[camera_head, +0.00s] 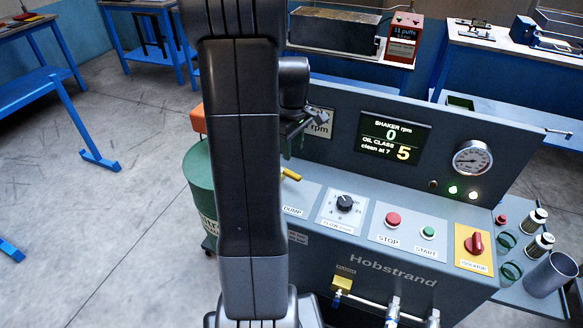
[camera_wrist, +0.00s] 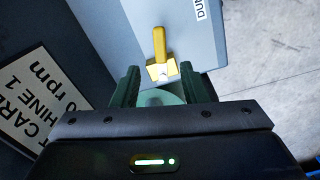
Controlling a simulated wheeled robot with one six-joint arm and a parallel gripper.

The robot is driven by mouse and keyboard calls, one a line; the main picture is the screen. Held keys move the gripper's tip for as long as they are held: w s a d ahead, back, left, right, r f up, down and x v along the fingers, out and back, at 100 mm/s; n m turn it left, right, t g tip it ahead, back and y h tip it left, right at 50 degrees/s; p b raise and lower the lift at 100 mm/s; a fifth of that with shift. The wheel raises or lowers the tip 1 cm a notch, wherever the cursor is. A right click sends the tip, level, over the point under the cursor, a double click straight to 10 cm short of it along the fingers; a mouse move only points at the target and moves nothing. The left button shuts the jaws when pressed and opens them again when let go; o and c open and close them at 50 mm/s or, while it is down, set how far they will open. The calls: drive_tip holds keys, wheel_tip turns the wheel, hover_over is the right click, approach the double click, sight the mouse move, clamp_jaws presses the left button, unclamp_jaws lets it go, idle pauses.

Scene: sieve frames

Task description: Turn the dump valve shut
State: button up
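The dump valve's yellow lever (camera_head: 290,174) shows on the sloped panel beside the DUMP label, partly hidden behind my arm in the head view. In the wrist view the yellow lever (camera_wrist: 159,44) points away from my gripper, up the picture, from a small yellow square base with a light centre. My gripper (camera_wrist: 161,88) is open, its two green fingers apart and nothing held between them. The valve base lies just beyond and between the fingertips in the picture; I cannot tell the gap in depth. In the head view my gripper (camera_head: 297,138) is above the lever, mostly hidden by my arm.
The panel holds a black dial (camera_head: 345,203), a red stop button (camera_head: 393,219), a green start button (camera_head: 428,232) and a red isolator knob (camera_head: 475,242). A green drum (camera_head: 201,190) stands at left.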

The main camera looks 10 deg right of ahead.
sight(293, 174)
wheel_tip(293, 174, down, 9)
drive_tip(key=shift+f+p, duration=0.1)
drive_tip(key=shift+p, duration=0.2)
clamp_jaws()
